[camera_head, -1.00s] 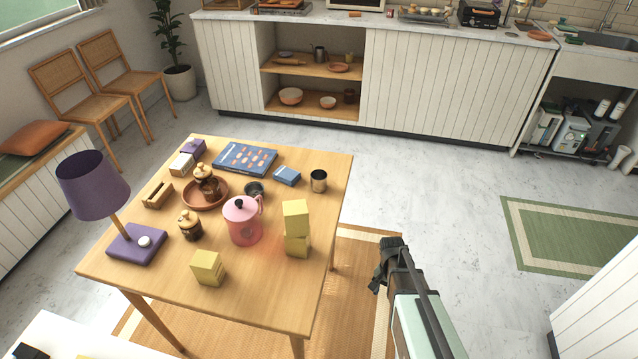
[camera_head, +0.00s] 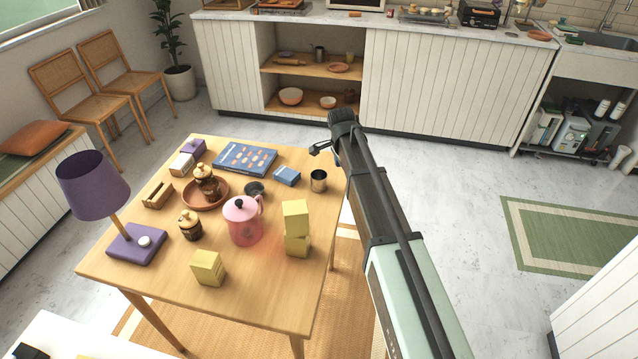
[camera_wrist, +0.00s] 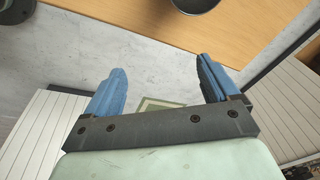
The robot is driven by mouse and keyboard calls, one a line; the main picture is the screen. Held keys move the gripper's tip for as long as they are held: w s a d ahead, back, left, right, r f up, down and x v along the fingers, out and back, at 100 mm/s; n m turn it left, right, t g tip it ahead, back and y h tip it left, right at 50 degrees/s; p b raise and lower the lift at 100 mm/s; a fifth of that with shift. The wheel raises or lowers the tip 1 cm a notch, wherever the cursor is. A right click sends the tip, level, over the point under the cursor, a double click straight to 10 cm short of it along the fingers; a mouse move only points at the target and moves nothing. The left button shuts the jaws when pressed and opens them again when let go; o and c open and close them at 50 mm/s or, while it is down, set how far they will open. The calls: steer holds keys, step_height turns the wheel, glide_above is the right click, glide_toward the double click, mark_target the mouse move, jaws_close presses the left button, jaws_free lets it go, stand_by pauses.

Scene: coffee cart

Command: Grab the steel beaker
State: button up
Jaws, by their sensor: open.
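The steel beaker (camera_head: 318,183) stands upright near the back right corner of the wooden table (camera_head: 262,300), a small dark metal cup with an open top. My gripper (camera_head: 319,149) is just above and behind it in the head view, apart from it. In the wrist view my gripper (camera_wrist: 161,88) has its two blue fingers spread wide, with nothing between them. A dark round thing at that view's top edge, cut off, looks like the beaker (camera_wrist: 195,4).
Stacked yellow blocks (camera_head: 296,218) and a pink pitcher (camera_head: 242,222) stand nearer the front. Bare tabletop lies between the beaker and the blocks.

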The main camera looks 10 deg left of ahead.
mark_target(319, 181)
steer(key=a+r+m+g, duration=0.2)
steer(key=a+r+m, duration=0.2)
steer(key=a+r, duration=0.35)
steer(key=shift+y, duration=0.4)
steer(key=f, duration=0.8)
steer(key=shift+a+f, duration=0.2)
steer(key=shift+a, duration=0.15)
steer(key=shift+w+f, duration=0.2)
steer(key=shift+f, duration=1.2)
steer(key=shift+w+f, duration=0.15)
steer(key=shift+f, duration=1.25)
steer(key=c, duration=1.1)
